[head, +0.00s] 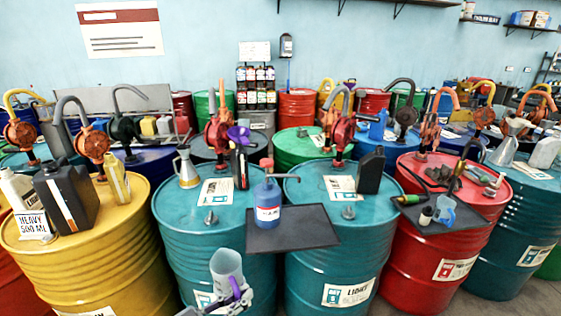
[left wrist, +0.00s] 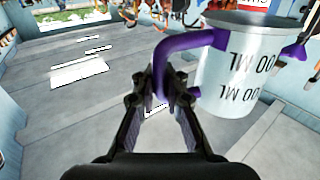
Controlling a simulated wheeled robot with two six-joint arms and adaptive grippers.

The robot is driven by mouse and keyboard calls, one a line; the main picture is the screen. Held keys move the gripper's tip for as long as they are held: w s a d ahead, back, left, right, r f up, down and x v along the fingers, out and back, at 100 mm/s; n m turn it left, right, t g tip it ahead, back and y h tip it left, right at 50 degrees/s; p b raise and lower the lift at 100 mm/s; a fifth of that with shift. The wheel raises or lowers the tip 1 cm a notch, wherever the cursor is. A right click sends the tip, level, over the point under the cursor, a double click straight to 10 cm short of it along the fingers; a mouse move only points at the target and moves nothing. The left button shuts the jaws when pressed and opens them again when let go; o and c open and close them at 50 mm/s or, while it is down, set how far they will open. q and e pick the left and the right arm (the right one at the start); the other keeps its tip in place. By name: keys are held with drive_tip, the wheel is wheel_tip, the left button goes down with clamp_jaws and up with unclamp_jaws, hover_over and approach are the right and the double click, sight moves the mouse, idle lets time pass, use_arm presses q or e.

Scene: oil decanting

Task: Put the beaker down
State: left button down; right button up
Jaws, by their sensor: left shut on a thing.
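The beaker (head: 226,266) is a pale grey cup with a purple handle. It is held in the air in front of the two teal drums, tilted slightly in the head view. My left gripper (head: 240,296) is shut on its purple handle. In the left wrist view, the beaker (left wrist: 240,70) shows upside-down ML lettering, and the gripper fingers (left wrist: 160,105) close around the lower handle. The beaker's inside is not clearly visible. My right gripper is not in view.
A dark tray (head: 310,228) spans the two teal drums and bears a blue pump can (head: 268,205); its right part is bare. A yellow drum (head: 90,265) is left, a red drum (head: 420,265) right.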

use_arm(q)
drive_tip(key=w+a+f+n+t+y, duration=0.1)
drive_tip(key=w+f+n+t+y, duration=0.1)
drive_tip(key=y, duration=0.1)
drive_tip(key=w+a+f+n+t+y, duration=0.1)
drive_tip(key=w, duration=0.1)
drive_tip(key=shift+w+a+f+n, duration=0.1)
drive_tip(key=shift+a+f+n, duration=0.15)
drive_tip(key=shift+a+n, duration=0.05)
drive_tip(key=w+a+f+n+t+y, duration=0.2)
drive_tip(key=w+a+f+n+y, duration=0.3)
drive_tip(key=y, duration=0.4)
drive_tip(key=shift+w+a+f+n+t, duration=0.15)
drive_tip(key=shift+a+n+t, duration=0.2)
drive_tip(key=shift+a, duration=0.5)
drive_tip(key=shift+d, duration=0.1)
